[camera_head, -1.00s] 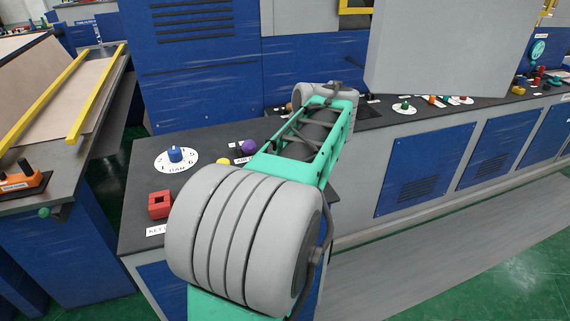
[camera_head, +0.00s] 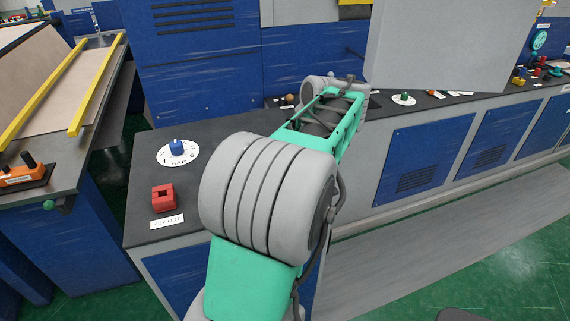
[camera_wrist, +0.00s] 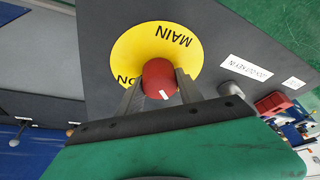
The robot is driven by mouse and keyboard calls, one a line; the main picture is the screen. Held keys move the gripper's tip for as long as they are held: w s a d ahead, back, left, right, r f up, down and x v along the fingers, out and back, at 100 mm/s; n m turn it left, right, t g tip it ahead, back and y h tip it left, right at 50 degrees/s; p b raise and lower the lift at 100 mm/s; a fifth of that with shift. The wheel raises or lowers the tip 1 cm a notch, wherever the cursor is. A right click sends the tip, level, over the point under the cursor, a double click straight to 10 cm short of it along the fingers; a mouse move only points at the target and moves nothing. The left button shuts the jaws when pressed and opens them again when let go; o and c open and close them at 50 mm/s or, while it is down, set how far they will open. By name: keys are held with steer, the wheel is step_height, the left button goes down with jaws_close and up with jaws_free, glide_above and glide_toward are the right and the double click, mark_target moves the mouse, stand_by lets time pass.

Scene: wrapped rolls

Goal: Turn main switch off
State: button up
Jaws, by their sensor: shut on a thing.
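The main switch is a red round knob (camera_wrist: 158,77) with a white mark, set on a yellow disc (camera_wrist: 128,52) in the wrist view. The disc reads MAIN and, at its left, ON; the lettering is upside down. The knob's mark points toward the bottom of the picture. My gripper (camera_wrist: 158,84) has one finger on each side of the knob and is shut on it. Part of the disc is hidden behind the fingers and gripper body. In the head view my arm hides the gripper, and I cannot see the switch there.
A blue knob on a white dial (camera_head: 177,149) and a red square key block (camera_head: 164,197) sit left of my arm on the dark console top (camera_head: 205,130). A grey box (camera_head: 435,45) stands close behind my arm. White labels (camera_wrist: 246,67) lie right of the switch.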

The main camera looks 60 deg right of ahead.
steer(key=o, duration=1.4)
steer(key=shift+r, duration=0.1)
steer(key=p+v, duration=0.2)
steer(key=v, duration=0.5)
steer(key=shift+r, duration=0.3)
steer(key=shift+s, duration=0.15)
